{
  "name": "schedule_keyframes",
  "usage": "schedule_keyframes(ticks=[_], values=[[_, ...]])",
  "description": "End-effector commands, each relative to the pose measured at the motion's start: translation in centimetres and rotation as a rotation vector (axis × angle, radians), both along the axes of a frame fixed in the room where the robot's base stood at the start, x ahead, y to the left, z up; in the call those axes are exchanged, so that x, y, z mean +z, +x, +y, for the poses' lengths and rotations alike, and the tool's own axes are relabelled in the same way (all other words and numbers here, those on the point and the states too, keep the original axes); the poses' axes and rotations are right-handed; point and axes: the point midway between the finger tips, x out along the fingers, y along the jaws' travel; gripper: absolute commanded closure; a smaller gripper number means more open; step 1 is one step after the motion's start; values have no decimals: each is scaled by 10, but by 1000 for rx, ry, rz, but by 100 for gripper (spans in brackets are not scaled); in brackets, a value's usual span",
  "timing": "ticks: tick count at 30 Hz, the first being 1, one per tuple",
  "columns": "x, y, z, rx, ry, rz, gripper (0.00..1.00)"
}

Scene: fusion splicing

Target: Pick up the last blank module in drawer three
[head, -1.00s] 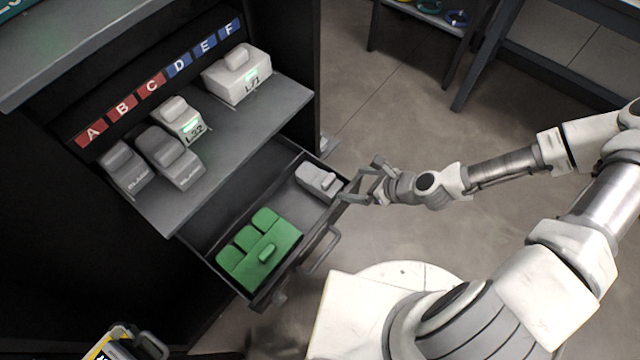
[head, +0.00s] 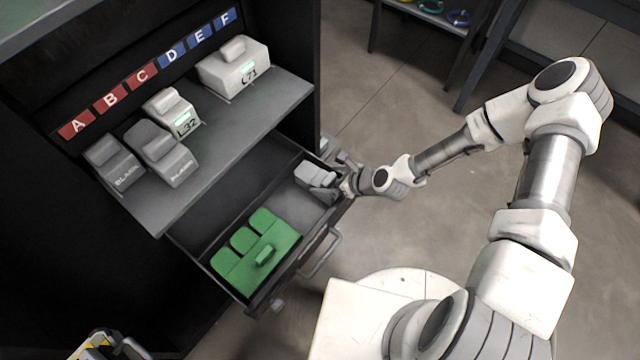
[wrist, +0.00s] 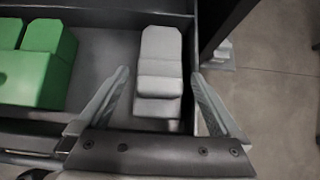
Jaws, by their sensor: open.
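A grey blank module (head: 316,174) lies in the far right end of the open drawer (head: 203,235). In the wrist view the module (wrist: 161,62) lies ahead of my gripper, between the lines of its two fingers. My gripper (head: 335,187) is at the drawer's right end, close to the module. In the wrist view my gripper (wrist: 160,98) has its fingers spread wide, one to each side of the module's near end. Whether a finger touches the module cannot be told.
A green block set (head: 256,252) fills the drawer's near left part. The shelf above (head: 232,125) holds two blank modules (head: 165,155), (head: 115,162), module L32 (head: 172,112) and module L71 (head: 235,70) under slot labels A to F. The drawer handle (head: 322,254) juts out front.

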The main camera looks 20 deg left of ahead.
Motion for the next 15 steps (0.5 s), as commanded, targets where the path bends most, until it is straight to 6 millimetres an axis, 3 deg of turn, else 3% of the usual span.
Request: schedule_keyframes(ticks=[9, 15], values=[[-3, 1, 3, 0, 0, 0, 2], [-3, 1, 3, 0, 0, 0, 38]])
